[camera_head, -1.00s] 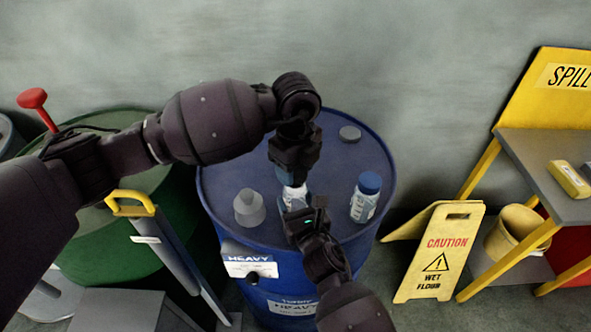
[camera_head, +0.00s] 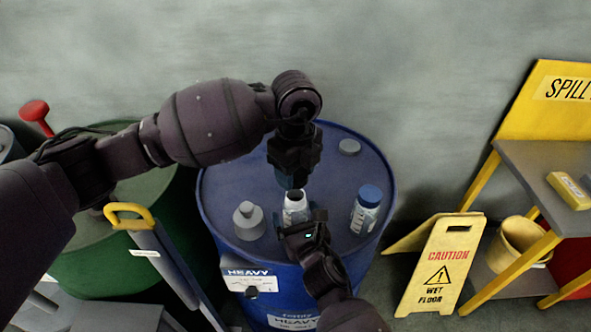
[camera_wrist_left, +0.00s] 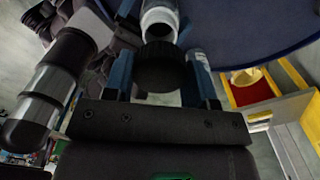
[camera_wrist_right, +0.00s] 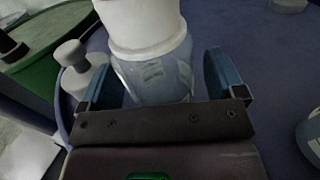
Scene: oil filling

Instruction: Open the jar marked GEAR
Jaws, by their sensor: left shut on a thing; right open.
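A jar with a white neck (camera_head: 294,200) stands upright on the blue drum, its top uncovered; its label is not readable as GEAR here. My left gripper (camera_head: 291,180) is just above it, shut on a dark round lid (camera_wrist_left: 160,68), which is apart from the jar neck (camera_wrist_left: 159,20) in the left wrist view. My right gripper (camera_head: 300,220) is at the jar's near side, open. In the right wrist view, its blue fingers stand on either side of the jar's clear body (camera_wrist_right: 155,75), with gaps visible.
A blue-lidded jar (camera_head: 366,209) stands right of the open jar on the blue drum (camera_head: 225,180). A grey bottle-shaped container (camera_head: 249,222) stands to its left. A grey disc (camera_head: 349,147) lies at the back. A yellow caution sign (camera_head: 440,265) and a table (camera_head: 540,165) are right.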

